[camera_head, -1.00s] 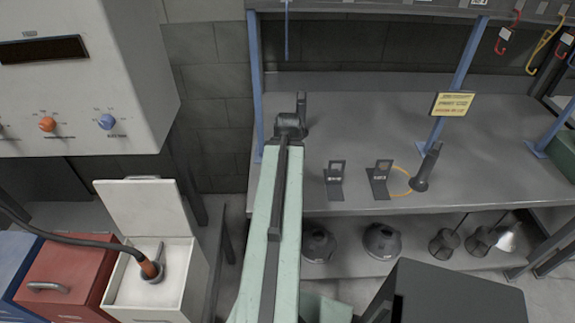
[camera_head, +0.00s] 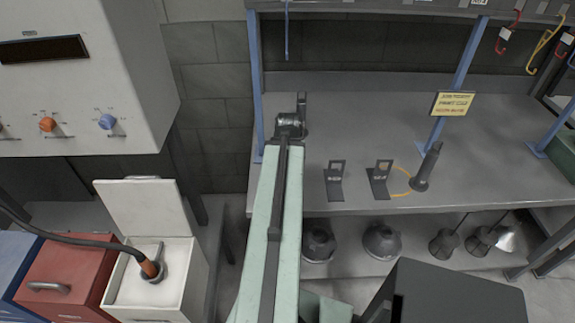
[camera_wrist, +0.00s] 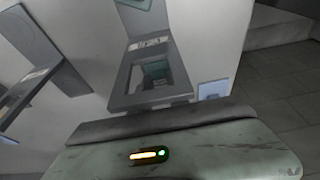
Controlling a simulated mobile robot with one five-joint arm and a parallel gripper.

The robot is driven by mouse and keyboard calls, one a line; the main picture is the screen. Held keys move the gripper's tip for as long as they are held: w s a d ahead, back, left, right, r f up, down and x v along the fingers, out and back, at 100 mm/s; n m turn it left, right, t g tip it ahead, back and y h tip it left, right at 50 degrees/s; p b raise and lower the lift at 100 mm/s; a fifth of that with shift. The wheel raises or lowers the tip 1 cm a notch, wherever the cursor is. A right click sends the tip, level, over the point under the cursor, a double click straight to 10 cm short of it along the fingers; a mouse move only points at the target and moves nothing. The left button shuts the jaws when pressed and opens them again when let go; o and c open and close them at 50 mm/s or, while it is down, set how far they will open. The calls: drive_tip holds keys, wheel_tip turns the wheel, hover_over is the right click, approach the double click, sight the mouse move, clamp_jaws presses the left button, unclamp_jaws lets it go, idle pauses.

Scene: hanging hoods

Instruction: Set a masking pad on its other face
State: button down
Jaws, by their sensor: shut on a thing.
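My gripper (camera_head: 297,106) shows small and dark at the far end of my pale green arm, over the left part of the grey bench (camera_head: 480,140). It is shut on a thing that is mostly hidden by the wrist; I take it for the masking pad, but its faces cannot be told. Two dark angled stands with square openings and labels, one left (camera_head: 334,180) and one right (camera_head: 380,180), stand on the bench to the right of my gripper. In the wrist view, my own green housing fills the bottom, and the fingertips are not clear.
A dark leaning cylinder (camera_head: 427,167) stands beside an orange ring (camera_head: 401,184) on the bench. Dark hoods (camera_head: 382,242) sit on the lower shelf. A white open bin (camera_head: 175,287) is at left.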

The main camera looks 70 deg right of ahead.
drive_tip(key=shift+f, duration=0.15)
drive_tip(key=c, duration=1.2)
unclamp_jaws()
